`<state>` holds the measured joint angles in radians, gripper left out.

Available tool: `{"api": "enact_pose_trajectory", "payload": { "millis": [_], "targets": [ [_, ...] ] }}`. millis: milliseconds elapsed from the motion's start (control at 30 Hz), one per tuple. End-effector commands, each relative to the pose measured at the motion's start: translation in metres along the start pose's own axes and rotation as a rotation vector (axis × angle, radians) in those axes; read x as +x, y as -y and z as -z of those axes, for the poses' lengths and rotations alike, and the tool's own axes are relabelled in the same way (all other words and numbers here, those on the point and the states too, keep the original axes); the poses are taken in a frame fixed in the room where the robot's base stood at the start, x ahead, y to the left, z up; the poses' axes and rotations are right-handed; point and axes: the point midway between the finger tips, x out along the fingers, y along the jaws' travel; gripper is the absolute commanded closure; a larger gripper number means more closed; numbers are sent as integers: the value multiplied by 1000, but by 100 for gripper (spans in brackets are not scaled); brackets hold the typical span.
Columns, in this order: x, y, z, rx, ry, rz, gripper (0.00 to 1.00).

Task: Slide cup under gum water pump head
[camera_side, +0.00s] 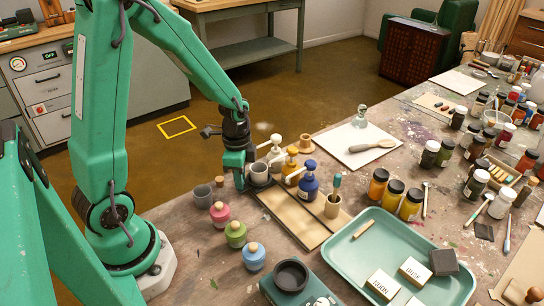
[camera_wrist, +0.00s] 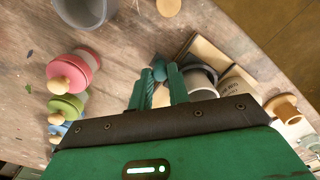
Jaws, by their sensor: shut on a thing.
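A grey cup (camera_side: 259,176) stands upright at the far end of the wooden board, close in front of the white gum water pump bottle (camera_side: 277,156). In the side view the pump's spout reaches left above the cup; whether it is exactly over the opening I cannot tell. My gripper (camera_side: 246,176) is low at the cup's left side and shut on it; the contact is partly hidden. In the wrist view my gripper's fingers (camera_wrist: 160,88) show left of the cup (camera_wrist: 206,74), and the labelled bottle (camera_wrist: 236,84) is just right of it.
A yellow pump (camera_side: 293,167) and a blue pump (camera_side: 308,184) stand right of the white one. A second grey cup (camera_side: 202,196) is left of my gripper. Pink (camera_side: 220,215), green (camera_side: 236,234) and light blue (camera_side: 254,256) knobbed jars line the left. The board (camera_side: 300,220) is bare nearer the front.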

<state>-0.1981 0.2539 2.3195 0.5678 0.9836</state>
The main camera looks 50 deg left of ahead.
Motion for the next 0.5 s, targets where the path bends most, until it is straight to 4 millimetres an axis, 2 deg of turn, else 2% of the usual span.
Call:
{"api": "enact_pose_trajectory", "payload": {
  "millis": [200,500],
  "targets": [
    [-1,15,-15,-2,1,-2,100],
    [-1,20,-20,-4,-1,1,100]
  ]
}}
